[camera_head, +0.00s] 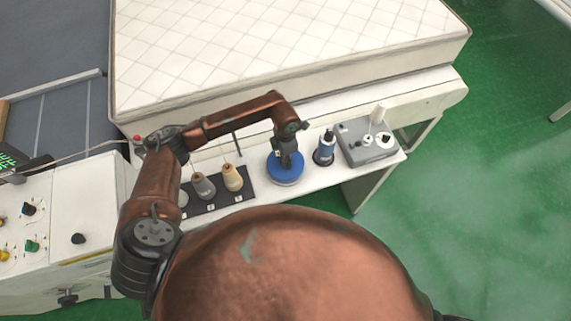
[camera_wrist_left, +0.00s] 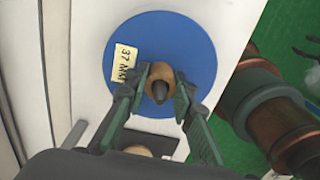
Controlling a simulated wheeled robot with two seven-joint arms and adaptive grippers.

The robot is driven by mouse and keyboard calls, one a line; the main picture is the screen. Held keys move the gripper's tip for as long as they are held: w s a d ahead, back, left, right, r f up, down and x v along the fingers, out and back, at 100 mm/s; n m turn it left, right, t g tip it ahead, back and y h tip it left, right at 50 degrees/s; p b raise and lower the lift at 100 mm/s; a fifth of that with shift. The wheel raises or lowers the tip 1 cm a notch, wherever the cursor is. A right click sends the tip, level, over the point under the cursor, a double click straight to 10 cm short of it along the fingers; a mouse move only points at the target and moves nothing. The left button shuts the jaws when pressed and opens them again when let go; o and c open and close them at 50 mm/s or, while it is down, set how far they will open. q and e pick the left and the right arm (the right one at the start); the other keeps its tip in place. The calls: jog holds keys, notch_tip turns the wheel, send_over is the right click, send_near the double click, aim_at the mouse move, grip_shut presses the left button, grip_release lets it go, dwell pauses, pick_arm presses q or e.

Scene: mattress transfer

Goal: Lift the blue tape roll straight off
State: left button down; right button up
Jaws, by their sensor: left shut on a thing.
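The blue tape roll (camera_head: 278,172) is a flat blue disc at the front edge of the white bench ledge, left of the blue bottle-like item. In the left wrist view the roll (camera_wrist_left: 160,40) fills the upper middle, with a yellow label reading "37 MM". A tan hub (camera_wrist_left: 158,78) with a dark tip stands at its centre. My left gripper (camera_head: 287,157) points down over the disc. In the wrist view its green fingers (camera_wrist_left: 160,88) are shut on the hub from both sides. Whether the roll is clear of what is under it, I cannot tell. My right gripper is not in view.
A black tray (camera_head: 226,200) with several thread cones lies to the left. A blue and black bottle-like item (camera_head: 324,150) and a grey box (camera_head: 370,153) with a white spool stand close on the right. A quilted mattress (camera_head: 280,45) lies behind. Green floor is clear at right.

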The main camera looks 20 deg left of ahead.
pick_arm(q)
jog(key=shift+r, duration=0.1)
notch_tip(320, 180, up, 18)
jog(key=b, duration=0.3)
dwell(0.6)
